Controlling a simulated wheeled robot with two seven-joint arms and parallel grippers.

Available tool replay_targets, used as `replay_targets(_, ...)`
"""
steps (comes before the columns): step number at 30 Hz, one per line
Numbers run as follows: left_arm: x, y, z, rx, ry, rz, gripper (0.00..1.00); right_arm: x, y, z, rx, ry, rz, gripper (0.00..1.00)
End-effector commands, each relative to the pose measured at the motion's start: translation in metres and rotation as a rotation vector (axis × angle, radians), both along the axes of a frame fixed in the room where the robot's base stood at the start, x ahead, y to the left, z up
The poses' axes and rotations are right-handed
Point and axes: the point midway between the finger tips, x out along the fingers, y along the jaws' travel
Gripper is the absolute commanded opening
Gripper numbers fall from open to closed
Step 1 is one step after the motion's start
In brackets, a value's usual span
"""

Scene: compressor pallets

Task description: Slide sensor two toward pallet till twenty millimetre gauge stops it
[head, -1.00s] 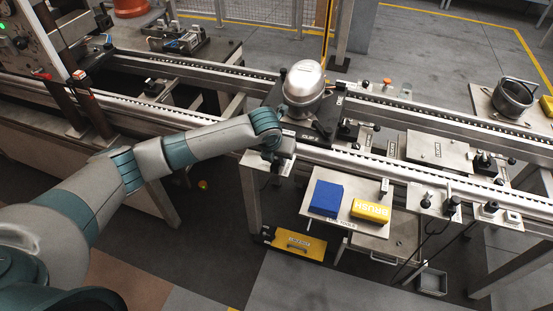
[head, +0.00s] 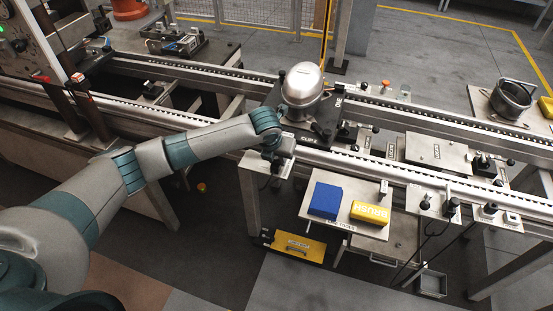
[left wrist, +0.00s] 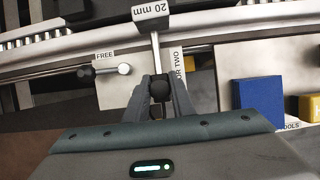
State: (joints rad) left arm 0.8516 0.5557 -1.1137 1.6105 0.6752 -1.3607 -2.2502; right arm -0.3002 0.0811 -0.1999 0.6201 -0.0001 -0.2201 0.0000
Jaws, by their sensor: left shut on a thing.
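In the left wrist view my left gripper (left wrist: 158,92) is shut on a black round knob (left wrist: 159,87) beside the partly hidden label "…OR TWO" (left wrist: 178,68), which I take as sensor two. A pale rod (left wrist: 155,50) runs from the knob up to the grey gauge (left wrist: 151,10) marked "20 mm". I cannot tell whether they touch. In the head view my left gripper (head: 277,160) is at the front rail and hides the sensor. The dark pallet (head: 325,133) bears a silver compressor dome (head: 302,84) just behind it. My right gripper is not in view.
A lever with a ball end (left wrist: 105,70) lies by the label "FREE" in the left wrist view.

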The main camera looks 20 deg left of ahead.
Motion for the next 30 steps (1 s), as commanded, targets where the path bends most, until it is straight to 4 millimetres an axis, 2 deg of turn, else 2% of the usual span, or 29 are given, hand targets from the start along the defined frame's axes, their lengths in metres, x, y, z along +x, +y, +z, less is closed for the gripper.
replay_targets(30,0.0113,0.0007,0.0011,0.002,-0.003,0.001,0.00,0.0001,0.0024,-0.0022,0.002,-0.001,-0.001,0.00)
